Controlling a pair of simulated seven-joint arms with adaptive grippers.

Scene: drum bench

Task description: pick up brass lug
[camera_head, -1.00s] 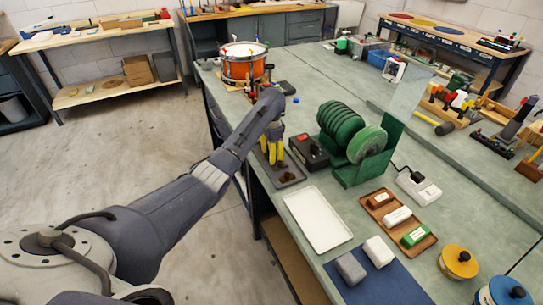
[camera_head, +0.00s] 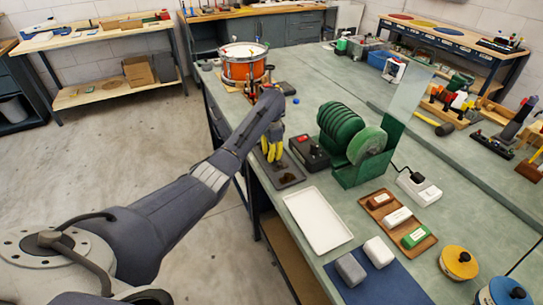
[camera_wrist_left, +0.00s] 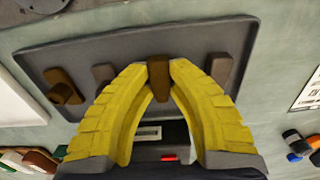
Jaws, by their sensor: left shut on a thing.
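My left gripper (camera_head: 271,157) has yellow fingers and hangs over the far end of a dark grey tray (camera_head: 287,184) in the head view. In the left wrist view the gripper (camera_wrist_left: 159,72) is shut on a small brown brass lug (camera_wrist_left: 159,88), gripped upright between the fingertips. The tray (camera_wrist_left: 55,48) lies behind it; whether the held lug touches the tray I cannot tell. Another brown lug (camera_wrist_left: 64,88) lies at the tray's left, with further small blocks (camera_wrist_left: 104,73) and (camera_wrist_left: 219,68) on either side of the fingers. My right gripper is not in view.
A black box with a red switch (camera_head: 309,152) stands right beside the tray. Green discs on a stand (camera_head: 345,130) are further right. A white tray (camera_head: 318,220) lies nearer. An orange drum (camera_head: 243,63) stands at the far bench end.

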